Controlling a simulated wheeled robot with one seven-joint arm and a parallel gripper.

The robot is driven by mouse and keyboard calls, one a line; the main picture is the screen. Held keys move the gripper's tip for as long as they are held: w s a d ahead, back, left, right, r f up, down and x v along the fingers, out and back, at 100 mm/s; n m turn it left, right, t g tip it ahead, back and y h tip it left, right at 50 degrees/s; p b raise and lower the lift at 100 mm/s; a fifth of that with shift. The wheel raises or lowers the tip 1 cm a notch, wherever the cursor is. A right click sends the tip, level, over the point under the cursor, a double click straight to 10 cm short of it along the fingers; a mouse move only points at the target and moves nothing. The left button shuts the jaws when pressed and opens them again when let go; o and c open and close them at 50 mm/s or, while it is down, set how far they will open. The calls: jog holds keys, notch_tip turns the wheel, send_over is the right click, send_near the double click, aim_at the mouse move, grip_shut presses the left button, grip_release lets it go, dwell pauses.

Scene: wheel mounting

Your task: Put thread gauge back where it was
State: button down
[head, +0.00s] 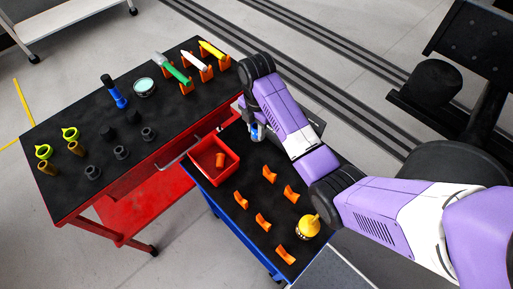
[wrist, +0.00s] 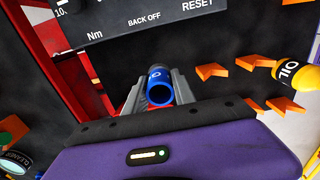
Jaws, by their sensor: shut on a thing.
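My gripper (head: 258,132) hangs over the back part of the blue cart's black top, just right of the red bin. In the wrist view, my gripper (wrist: 158,84) is shut on a blue cylinder (wrist: 160,93) with a dark round end and a pale mark. The blue cylinder also shows as a small blue spot in the head view (head: 260,133). I cannot tell for sure that it is the thread gauge. Whether its lower end touches anything is hidden.
A red bin (head: 235,170) holds an orange piece. Several orange cradles (head: 263,220) and a yellow oil can (head: 308,228) stand on the blue cart. A dark panel marked Nm (wrist: 140,22) is close ahead. The red cart (head: 75,195) carries cradled markers, a blue tool (head: 118,97) and sockets.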

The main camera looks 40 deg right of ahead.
notch_tip(320, 180, down, 10)
dwell(0.5)
jog(key=c, duration=1)
grip_release()
jog(key=shift+c, duration=0.2)
jog(key=shift+r, duration=0.1)
notch_tip(320, 180, up, 12)
